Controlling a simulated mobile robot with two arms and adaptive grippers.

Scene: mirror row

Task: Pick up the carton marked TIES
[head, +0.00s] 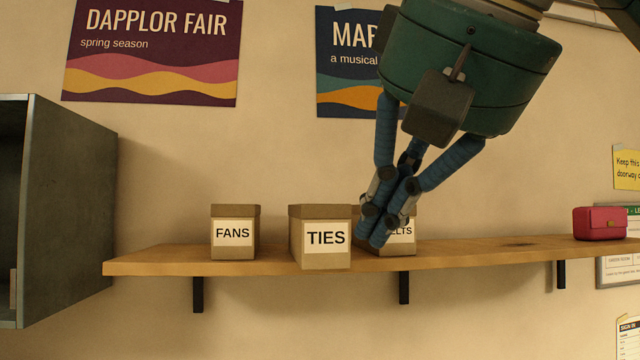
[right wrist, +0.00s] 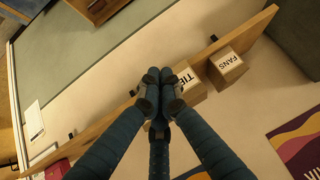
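The TIES carton (head: 322,258) is a brown lidded box with a white label. It stands upright on the wooden shelf (head: 480,252), close to the front edge, in the head view. My right gripper (head: 372,232) has its blue fingers drawn together, just right of the TIES carton and in front of the carton marked "...ELTS" (head: 400,249). No object shows between its fingertips. In the right wrist view the TIES carton (right wrist: 194,92) is partly hidden behind the closed fingers (right wrist: 163,78). Whether they touch it I cannot tell. My left gripper is not in view.
The FANS carton (head: 235,248) stands left of the TIES carton with a gap between. A red case (head: 600,224) sits at the shelf's right end. A dark open cabinet (head: 75,200) is at the left. The shelf between the cartons and red case is clear.

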